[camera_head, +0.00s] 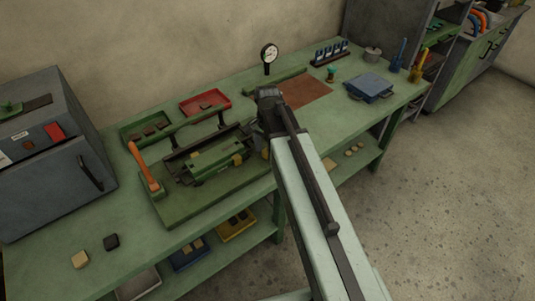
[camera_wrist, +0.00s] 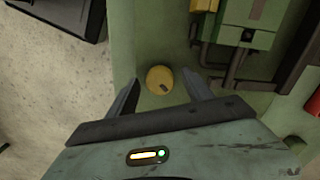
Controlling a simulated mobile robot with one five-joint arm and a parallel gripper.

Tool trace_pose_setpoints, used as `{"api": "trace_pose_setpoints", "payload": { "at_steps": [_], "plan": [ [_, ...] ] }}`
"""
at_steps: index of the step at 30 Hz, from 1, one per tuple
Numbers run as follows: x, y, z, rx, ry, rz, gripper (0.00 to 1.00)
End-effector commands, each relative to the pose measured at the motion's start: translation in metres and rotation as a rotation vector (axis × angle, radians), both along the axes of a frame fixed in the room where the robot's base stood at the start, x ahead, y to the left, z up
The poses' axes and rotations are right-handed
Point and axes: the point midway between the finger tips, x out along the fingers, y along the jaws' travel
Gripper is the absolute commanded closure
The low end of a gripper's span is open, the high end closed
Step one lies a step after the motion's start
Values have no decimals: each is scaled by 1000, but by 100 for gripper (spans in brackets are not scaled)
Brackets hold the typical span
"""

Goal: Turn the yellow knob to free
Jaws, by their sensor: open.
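The yellow knob (camera_wrist: 159,79) shows in the wrist view as a round cap with a dark mark on its lower right side. It sits on the green base of the machine. My gripper (camera_wrist: 164,88) is open, with one dark finger to the left of the knob and one to the right, both apart from it. In the head view the sheet-rolling machine (camera_head: 205,155) stands on the green bench, and my arm and gripper (camera_head: 268,100) reach over its right end. The knob is mostly hidden there. I cannot read any marking for free.
An orange-handled lever (camera_head: 143,167) stands at the machine's left end. A red tray (camera_head: 205,103), a dial gauge (camera_head: 269,54) and a blue box (camera_head: 369,87) are on the bench. A grey cabinet (camera_head: 50,150) stands at the left.

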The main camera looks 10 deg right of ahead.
Motion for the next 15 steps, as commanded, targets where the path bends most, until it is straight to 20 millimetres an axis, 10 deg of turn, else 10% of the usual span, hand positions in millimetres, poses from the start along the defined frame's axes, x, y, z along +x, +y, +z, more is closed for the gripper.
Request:
{"api": "trace_pose_setpoints", "payload": {
  "at_steps": [3, 9, 15],
  "plan": [
    [0, 0, 2, 0, 0, 0, 43],
    [0, 0, 2, 0, 0, 0, 99],
    [0, 0, 2, 0, 0, 9, 100]
  ]
}}
